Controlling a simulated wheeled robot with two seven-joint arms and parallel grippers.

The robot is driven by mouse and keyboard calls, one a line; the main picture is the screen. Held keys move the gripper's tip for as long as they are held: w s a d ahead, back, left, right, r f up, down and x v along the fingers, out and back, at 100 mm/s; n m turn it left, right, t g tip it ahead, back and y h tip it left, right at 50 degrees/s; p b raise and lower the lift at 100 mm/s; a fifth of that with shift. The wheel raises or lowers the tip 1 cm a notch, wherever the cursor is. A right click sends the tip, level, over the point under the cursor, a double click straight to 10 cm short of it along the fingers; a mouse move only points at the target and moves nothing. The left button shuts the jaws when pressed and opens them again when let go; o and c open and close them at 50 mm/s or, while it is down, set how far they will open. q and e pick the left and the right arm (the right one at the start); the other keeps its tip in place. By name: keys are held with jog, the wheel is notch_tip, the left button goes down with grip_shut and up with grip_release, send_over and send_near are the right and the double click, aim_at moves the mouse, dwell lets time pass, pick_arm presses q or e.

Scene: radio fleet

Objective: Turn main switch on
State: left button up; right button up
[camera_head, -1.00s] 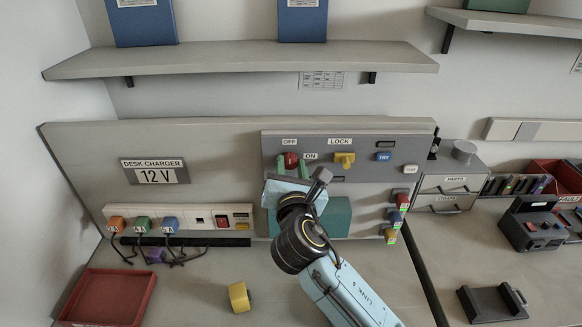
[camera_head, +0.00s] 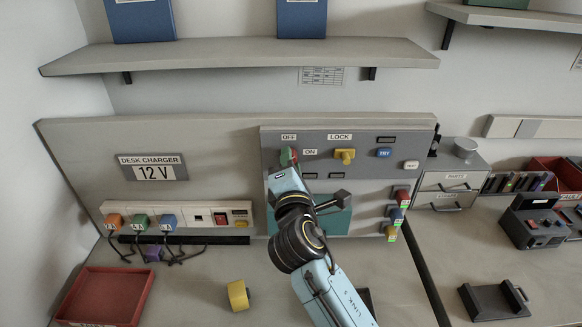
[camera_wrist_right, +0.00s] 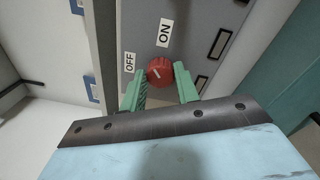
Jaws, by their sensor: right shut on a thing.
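The main switch is a red round knob (camera_head: 284,157) on the grey panel, with an OFF label (camera_head: 289,137) above it and an ON label (camera_head: 310,152) to its right. In the right wrist view the knob (camera_wrist_right: 160,71) sits between the two green fingers of my right gripper (camera_wrist_right: 161,90), shut on it. A pale mark shows on its face; I cannot tell exactly where it points. In the head view a green finger (camera_head: 293,155) and the gripper body partly hide the knob. My left gripper is not in view.
A yellow LOCK knob (camera_head: 344,156), a blue TRY button (camera_head: 384,153) and a white button (camera_head: 411,165) are to the right. A red tray (camera_head: 105,297) and yellow block (camera_head: 238,295) lie on the desk.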

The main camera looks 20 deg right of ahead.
jog(key=shift+a+f+m+h+b, duration=0.15)
jog(key=shift+m+b, duration=0.65)
jog(key=shift+m, duration=1.25)
jog(key=shift+d+f+m+h+b, duration=0.2)
jog(key=shift+m+b, duration=0.55)
jog(key=shift+m, duration=1.3)
jog(key=shift+r, duration=0.2)
jog(key=o, duration=1)
jog(key=shift+s, duration=0.1)
jog(key=b+v, duration=0.1)
jog(key=v, duration=0.6)
jog(key=shift+s, duration=0.2)
